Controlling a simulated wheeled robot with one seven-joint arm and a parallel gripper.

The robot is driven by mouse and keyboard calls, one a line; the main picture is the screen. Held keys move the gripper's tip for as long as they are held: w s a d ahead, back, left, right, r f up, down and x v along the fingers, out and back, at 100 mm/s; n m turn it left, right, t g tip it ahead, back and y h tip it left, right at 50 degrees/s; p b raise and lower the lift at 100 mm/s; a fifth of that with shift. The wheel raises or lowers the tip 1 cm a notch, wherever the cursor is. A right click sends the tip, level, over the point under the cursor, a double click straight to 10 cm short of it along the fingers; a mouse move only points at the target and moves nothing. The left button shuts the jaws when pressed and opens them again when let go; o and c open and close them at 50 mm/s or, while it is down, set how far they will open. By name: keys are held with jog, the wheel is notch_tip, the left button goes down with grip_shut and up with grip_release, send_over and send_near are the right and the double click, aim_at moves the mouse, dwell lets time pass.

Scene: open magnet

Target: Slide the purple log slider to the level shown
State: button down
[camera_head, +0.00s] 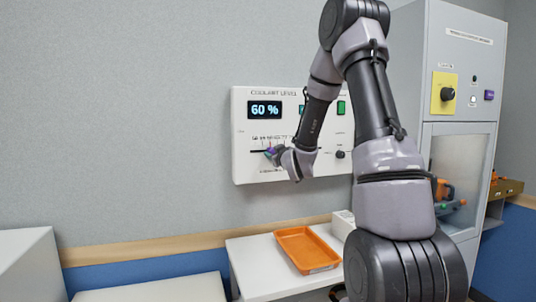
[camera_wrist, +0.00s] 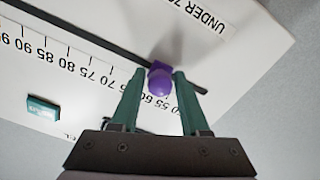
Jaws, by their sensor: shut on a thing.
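The coolant level panel (camera_head: 240,140) is a white box on the wall, and its display (camera_head: 265,109) reads 60 %. The purple slider knob (camera_wrist: 161,80) sits on a dark slot (camera_wrist: 85,42) beside a printed scale, upside down in the wrist view. My gripper (camera_wrist: 158,76) is shut on the purple knob, one green finger on each side. The fingers hide part of the scale near the knob; 55 and 50 show close by. In the head view my gripper (camera_head: 275,154) is at the slot on the panel's lower left.
A black knob (camera_head: 340,155) and a green switch (camera_head: 341,107) are on the panel's right side. An orange tray (camera_head: 306,249) lies on the white table (camera_head: 258,262) below. A grey cabinet (camera_head: 462,82) stands at the right. Bare wall is left of the panel.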

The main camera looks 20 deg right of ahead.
jog(key=c, duration=0.6)
grip_release()
jog(key=s, duration=1)
jog(key=shift+s+d, duration=0.2)
jog(key=shift+s, duration=0.2)
jog(key=s+a+r+m+g, duration=0.2)
jog(key=s+m+g, duration=0.1)
jog(key=s, duration=0.6)
jog(key=s+a+r+m+g+y, duration=0.1)
jog(key=s+a+r+m+g, duration=0.1)
jog(key=s, duration=0.8)
jog(key=s+a+r+m+g, duration=0.2)
jog(key=s+g, duration=0.4)
jog(key=s, duration=0.3)
jog(key=shift+s+r+m+y, duration=0.25)
jog(key=shift+r+m, duration=0.25)
jog(key=shift+m, duration=0.6)
